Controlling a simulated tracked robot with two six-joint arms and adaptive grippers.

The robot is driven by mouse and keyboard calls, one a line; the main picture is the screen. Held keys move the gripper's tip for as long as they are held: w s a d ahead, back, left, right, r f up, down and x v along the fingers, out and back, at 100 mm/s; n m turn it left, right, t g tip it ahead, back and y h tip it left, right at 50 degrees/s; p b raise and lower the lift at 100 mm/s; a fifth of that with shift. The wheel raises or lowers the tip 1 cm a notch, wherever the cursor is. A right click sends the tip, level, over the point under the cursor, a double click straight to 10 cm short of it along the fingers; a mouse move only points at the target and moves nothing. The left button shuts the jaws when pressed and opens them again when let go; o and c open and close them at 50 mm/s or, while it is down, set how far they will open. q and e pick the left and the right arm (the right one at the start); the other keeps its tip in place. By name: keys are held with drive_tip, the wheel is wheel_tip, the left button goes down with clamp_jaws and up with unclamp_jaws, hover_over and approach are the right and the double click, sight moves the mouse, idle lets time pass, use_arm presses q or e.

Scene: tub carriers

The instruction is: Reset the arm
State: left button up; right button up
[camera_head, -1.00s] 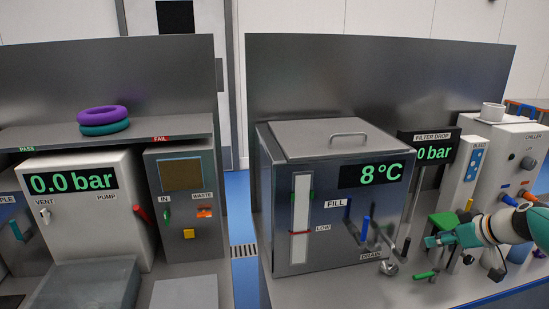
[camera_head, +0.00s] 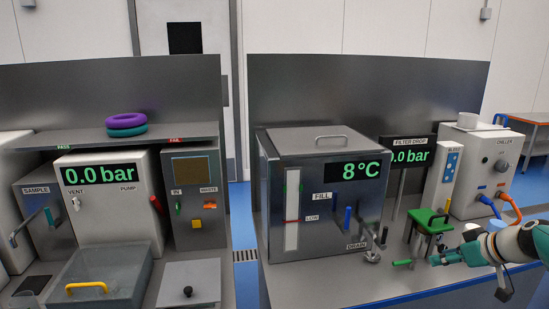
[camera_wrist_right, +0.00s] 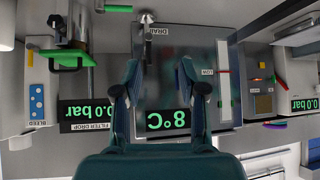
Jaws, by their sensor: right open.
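My right arm comes in from the right edge of the head view. Its teal gripper (camera_head: 438,259) is above the right bench, right of the drain. In the right wrist view, which is upside down, the gripper (camera_wrist_right: 168,80) is open with nothing between its fingers. Beyond it is the steel tank (camera_head: 318,230) with the 8°C display. A green-topped stand (camera_head: 428,218) is just behind the gripper in the head view; I cannot tell whether they touch. My left arm and gripper are out of view.
The bleed panel (camera_head: 449,172) and white chiller (camera_head: 480,177) with blue and orange hoses stand behind. The right bench's front is mostly clear.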

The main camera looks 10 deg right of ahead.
drive_tip(key=w+a+f+n+g+y, duration=0.2)
drive_tip(key=w+a+f+g+y, duration=0.1)
drive_tip(key=a+f, duration=1.05)
drive_tip(key=s+a+f+g+y, duration=0.1)
drive_tip(key=s+a+f+g, duration=0.35)
drive_tip(key=a+f, duration=0.8)
drive_tip(key=s+a+f+m, duration=0.2)
drive_tip(key=s+a+f, duration=0.2)
drive_tip(key=s, duration=0.3)
drive_tip(key=s+a+f+m+h, duration=0.1)
drive_tip(key=s+a+f, duration=0.3)
drive_tip(key=s, duration=0.4)
drive_tip(key=s+a+f+m, duration=0.3)
drive_tip(key=s+a+f, duration=0.1)
drive_tip(key=s, duration=0.4)
drive_tip(key=shift+a+f+g+h, duration=0.35)
drive_tip(key=shift+a+f+h, duration=0.05)
drive_tip(key=shift+a, duration=0.2)
